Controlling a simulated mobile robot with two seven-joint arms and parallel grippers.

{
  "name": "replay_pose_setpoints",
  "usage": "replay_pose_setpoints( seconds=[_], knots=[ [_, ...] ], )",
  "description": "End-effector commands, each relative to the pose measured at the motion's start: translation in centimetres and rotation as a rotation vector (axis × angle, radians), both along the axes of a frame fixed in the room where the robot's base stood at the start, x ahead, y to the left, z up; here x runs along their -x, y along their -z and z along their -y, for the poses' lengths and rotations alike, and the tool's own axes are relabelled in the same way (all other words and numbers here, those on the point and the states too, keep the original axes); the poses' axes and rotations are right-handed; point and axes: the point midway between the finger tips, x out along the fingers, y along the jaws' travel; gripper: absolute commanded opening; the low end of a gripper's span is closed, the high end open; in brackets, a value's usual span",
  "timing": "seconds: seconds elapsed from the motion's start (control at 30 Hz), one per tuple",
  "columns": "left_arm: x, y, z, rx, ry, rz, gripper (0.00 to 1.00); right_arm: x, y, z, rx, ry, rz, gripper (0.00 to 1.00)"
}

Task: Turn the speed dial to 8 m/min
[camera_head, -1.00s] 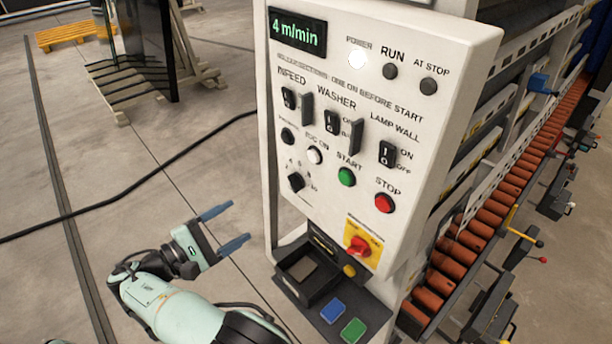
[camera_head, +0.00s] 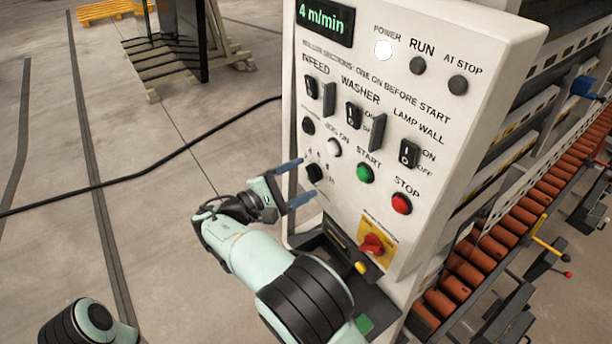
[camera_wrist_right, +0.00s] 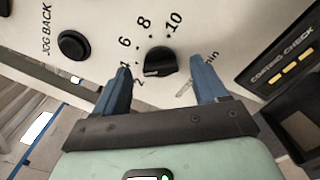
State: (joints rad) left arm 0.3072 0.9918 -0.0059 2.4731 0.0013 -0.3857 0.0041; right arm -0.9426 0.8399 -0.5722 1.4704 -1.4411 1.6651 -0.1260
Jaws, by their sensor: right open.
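The speed dial (camera_head: 314,173) is a black knob low on the left of the white control panel (camera_head: 480,130). In the right wrist view the dial (camera_wrist_right: 160,63) has the numbers 2 to 10 printed around it, and a small white mark on its lower left side. The display (camera_head: 325,20) reads 4 m/min. My right gripper (camera_head: 307,180) is open, its blue fingers pointing at the panel. In the right wrist view its fingertips (camera_wrist_right: 164,67) lie on either side of the dial, with gaps; contact with the panel cannot be told. My left gripper is out of view.
A black jog back button (camera_wrist_right: 73,46) sits left of the dial. Above are the white jog button (camera_head: 334,148), green start button (camera_head: 365,173) and red stop button (camera_head: 402,204). A red rotary switch (camera_head: 373,245) is below right. A roller conveyor (camera_head: 485,240) runs at right.

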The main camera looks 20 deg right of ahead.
Motion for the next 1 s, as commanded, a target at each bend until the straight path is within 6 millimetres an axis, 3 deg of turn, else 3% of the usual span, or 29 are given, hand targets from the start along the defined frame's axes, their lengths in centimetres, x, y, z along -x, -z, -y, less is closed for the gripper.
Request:
replay_pose_setpoints(
  seconds=[0.2, 0.5, 0.67, 0.7, 1.0],
  knots=[
    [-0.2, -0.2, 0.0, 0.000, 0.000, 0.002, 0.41, -0.6, 0.0, 1.7, 0.000, 0.001, 0.001, 0.72],
    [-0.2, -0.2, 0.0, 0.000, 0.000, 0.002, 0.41, -0.7, 0.0, 1.9, 0.000, 0.000, 0.000, 0.72],
    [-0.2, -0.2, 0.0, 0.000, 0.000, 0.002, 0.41, -0.7, 0.0, 1.9, 0.000, 0.000, 0.000, 0.20],
    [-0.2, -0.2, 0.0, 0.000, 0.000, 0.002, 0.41, -0.7, 0.0, 1.9, 0.000, 0.000, 0.000, 0.16],
    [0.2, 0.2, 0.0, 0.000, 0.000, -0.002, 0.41, -0.6, 0.1, 1.9, -0.011, 0.001, 0.028, 0.16]
  ],
)
